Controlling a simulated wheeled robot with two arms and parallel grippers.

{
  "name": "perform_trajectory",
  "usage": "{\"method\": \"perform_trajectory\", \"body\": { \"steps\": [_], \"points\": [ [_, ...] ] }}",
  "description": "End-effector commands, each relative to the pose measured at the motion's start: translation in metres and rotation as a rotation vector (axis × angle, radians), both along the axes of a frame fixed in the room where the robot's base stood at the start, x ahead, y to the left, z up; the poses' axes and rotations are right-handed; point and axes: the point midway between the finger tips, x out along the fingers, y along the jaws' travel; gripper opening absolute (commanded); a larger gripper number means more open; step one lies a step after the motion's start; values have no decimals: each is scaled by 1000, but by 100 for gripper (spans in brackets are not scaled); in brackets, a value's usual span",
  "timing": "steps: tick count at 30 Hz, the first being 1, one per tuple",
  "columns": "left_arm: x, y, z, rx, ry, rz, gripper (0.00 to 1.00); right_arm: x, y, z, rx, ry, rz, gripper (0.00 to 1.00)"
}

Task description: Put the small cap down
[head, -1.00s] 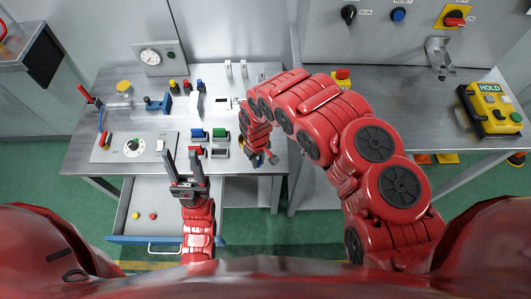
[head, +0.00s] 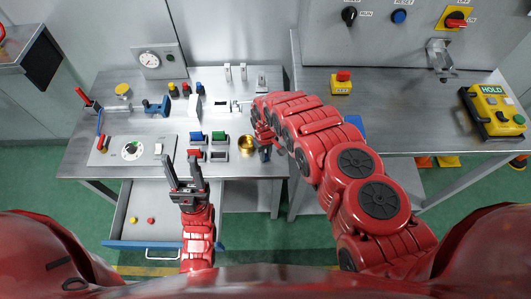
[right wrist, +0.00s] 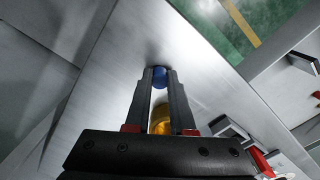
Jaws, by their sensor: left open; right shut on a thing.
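The small cap looks like a round blue piece (right wrist: 160,75), held between the fingertips of my right gripper (right wrist: 160,80) in the right wrist view. In the head view my right gripper (head: 265,154) is over the front right part of the left table, and the cap is too small there to make out clearly. I cannot tell whether the cap touches the table. A gold cup-like piece (head: 247,145) stands just left of the right gripper; it also shows between the fingers in the wrist view (right wrist: 160,121). My left gripper (head: 182,160) is open and empty in front of the table.
The left table (head: 95,165) carries a dial panel (head: 132,148), blue and green switches (head: 197,138) and several coloured knobs. An open drawer (head: 122,215) is below its front. On the right table are a red-topped button box (head: 341,84) and a yellow HOLD box (head: 492,108).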

Motion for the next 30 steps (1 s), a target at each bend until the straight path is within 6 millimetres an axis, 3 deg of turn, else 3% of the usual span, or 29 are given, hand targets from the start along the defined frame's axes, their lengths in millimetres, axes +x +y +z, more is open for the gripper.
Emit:
{"method": "perform_trajectory", "body": {
  "steps": [12, 13, 18, 30],
  "points": [
    [0, 0, -1, 0, 0, 0, 50, 0, 0, -7, 0, -1, 0, 0],
    [0, 0, -1, 0, 0, 0, 50, 0, 0, -7, 0, -1, 0, 24],
    [0, 0, 0, 0, 0, 0, 50, 0, 0, -6, 0, -1, 0, 52],
    [0, 0, 0, 0, 0, 0, 50, 1, 0, -1, 1, -1, 0, 52]
  ]
}}
